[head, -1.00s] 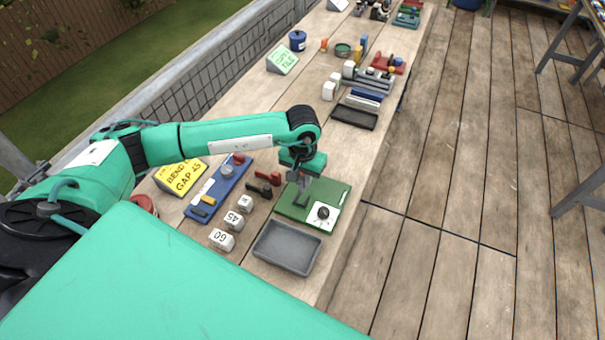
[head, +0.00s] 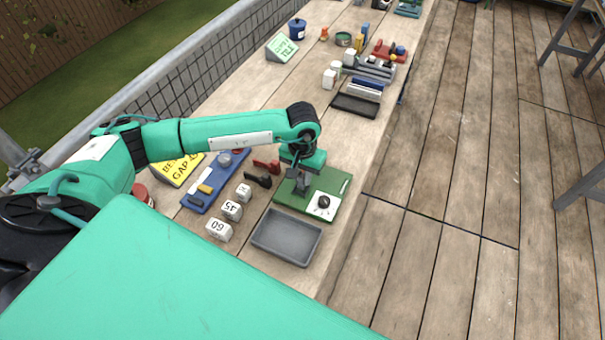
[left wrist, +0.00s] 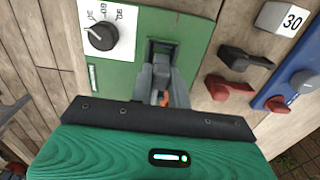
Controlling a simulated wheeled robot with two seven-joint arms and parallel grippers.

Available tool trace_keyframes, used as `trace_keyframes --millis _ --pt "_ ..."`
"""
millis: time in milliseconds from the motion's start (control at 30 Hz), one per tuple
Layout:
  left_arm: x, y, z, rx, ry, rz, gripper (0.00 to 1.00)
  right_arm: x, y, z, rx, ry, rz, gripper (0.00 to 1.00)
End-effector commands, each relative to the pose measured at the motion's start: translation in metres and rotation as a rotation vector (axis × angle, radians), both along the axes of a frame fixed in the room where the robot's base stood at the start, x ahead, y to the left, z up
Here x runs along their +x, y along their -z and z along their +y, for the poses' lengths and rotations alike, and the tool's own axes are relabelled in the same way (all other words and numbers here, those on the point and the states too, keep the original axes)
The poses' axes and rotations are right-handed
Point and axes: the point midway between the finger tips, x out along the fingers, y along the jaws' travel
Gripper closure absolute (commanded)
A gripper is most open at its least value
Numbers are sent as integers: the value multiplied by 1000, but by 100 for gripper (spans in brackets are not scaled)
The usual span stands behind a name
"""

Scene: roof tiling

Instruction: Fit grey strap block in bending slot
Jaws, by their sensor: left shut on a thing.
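The green bending board (head: 340,181) lies on the bench, with a white dial plate and black knob (head: 324,202) at its near right. My left gripper (head: 301,180) is over the board's left part, pointing down. In the left wrist view the grey fingers (left wrist: 163,92) are shut on the grey strap block (left wrist: 160,70), which is mostly hidden between them. The block is at the dark slot (left wrist: 163,47) in the board. I cannot tell how deep it sits. My right gripper is out of view.
An empty grey tray (head: 286,237) stands nearer than the board. White number blocks (head: 232,210), a blue holder (head: 215,180) and red and black clips (head: 262,174) lie left. A yellow sign (head: 178,170) stands partly behind my arm. A black tray (head: 356,105) is farther along the bench.

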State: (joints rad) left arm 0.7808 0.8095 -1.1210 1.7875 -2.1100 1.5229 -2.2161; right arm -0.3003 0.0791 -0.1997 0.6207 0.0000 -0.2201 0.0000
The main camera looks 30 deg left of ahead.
Motion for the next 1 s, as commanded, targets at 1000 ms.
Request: trace_keyframes --millis 1000 --pt "-1 0 0 0 0 0 100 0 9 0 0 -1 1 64"
